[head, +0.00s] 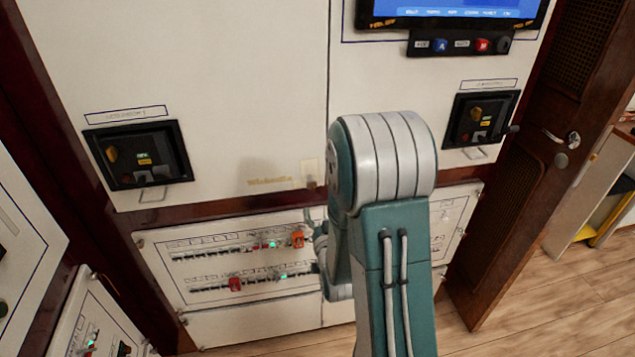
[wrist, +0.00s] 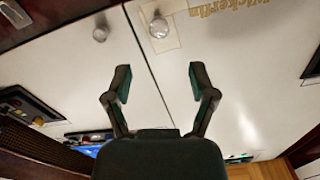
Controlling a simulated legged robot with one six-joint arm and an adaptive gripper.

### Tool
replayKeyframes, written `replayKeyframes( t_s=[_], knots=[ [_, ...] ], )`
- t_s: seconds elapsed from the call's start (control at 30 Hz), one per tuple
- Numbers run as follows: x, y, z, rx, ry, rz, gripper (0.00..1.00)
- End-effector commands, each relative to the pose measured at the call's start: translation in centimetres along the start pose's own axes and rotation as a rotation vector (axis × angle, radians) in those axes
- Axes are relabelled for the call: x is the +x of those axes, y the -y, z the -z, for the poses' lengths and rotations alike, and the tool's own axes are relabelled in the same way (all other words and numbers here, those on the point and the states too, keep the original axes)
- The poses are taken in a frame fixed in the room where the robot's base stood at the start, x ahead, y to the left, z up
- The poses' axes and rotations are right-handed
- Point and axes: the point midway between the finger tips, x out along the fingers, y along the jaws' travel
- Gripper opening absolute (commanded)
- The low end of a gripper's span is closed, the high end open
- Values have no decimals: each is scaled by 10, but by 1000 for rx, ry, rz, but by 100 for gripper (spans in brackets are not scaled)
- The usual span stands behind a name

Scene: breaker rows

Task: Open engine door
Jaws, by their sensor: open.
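The frames do not settle which panel is the engine door. A tall white cabinet front in the head view has a left panel (head: 220,90) and a right panel, split by a vertical seam. A small knob (head: 310,182) sits low by the seam, near gold lettering. The wrist view shows this round knob (wrist: 160,28) on a pale plate, and another knob (wrist: 100,33) across the seam. My gripper (wrist: 160,76) is open and empty, facing the white panels with the seam between its fingers. In the head view my arm hides most of it.
A brown wooden door (head: 515,210) with a louvred panel and a metal handle (head: 554,136) stands at the right. Breaker rows (head: 235,262) lie below the cabinet. Black switch boxes (head: 140,155) and a screen (head: 450,10) are on the panels. Wooden floor is open at lower right.

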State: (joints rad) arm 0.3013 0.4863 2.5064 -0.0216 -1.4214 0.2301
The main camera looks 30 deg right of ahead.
Motion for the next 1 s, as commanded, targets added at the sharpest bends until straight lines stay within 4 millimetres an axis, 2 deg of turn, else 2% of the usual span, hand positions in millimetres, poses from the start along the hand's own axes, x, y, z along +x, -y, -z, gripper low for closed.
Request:
replayKeyframes(
  t_s=[0.17,0.4,0.6,0.8,1.0],
  knots=[
    [20,0,0,0,-3,1,73],
    [65,1,0,-1,-3,0,73],
    [95,1,0,-1,-2,0,73],
    [107,1,1,-1,-1,0,73],
    [107,1,1,-2,-1,0,73]
  ],
)
